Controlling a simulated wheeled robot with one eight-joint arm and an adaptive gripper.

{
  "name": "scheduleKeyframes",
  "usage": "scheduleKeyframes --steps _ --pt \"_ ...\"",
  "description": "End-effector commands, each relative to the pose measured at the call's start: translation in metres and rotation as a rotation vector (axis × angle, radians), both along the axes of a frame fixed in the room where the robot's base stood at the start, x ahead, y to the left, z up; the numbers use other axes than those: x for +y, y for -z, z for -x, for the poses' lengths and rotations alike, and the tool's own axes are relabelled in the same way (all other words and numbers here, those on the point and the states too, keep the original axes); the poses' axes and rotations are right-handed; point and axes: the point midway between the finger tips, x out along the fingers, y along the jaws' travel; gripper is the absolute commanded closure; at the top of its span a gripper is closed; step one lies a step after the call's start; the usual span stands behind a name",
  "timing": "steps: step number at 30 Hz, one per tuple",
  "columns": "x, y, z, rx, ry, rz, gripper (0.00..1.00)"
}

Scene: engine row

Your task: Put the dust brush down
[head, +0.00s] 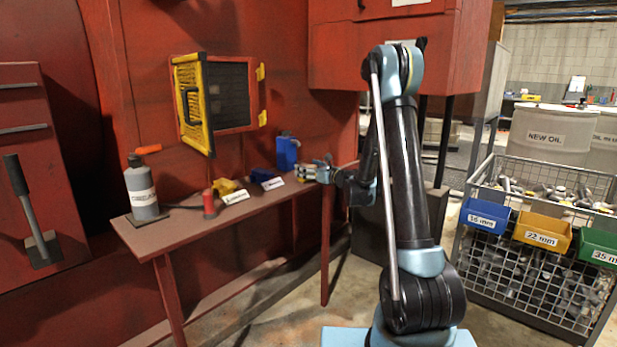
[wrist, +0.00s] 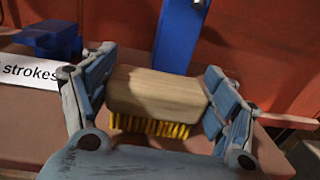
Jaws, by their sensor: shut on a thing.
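The dust brush (wrist: 155,92) has a pale wooden block and yellow bristles pointing down in the wrist view. My gripper (wrist: 160,80) is shut on the block, with one finger on each side. In the head view my gripper (head: 316,172) is over the right end of the narrow brown bench (head: 180,238). The brush is too small and covered to make out clearly there. I cannot tell whether the bristles touch the bench top.
A blue container (head: 287,152) stands close behind my gripper. A small blue item (head: 262,175) and a yellow one (head: 227,186) lie to the left behind white labels. A red cylinder (head: 209,203) and grey bottle (head: 142,188) stand farther left. A yellow-framed door (head: 192,103) hangs open above.

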Motion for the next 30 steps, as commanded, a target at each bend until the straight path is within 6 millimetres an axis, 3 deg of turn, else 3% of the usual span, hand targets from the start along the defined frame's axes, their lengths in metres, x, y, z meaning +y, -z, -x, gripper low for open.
scheduleKeyframes --steps 2,11,30 --pt "0.000 0.000 0.000 -0.001 0.000 0.001 0.51" --pt "0.000 -0.007 0.000 -0.001 0.000 0.001 0.51" --pt "0.000 -0.092 0.000 -0.001 0.000 0.001 0.51"
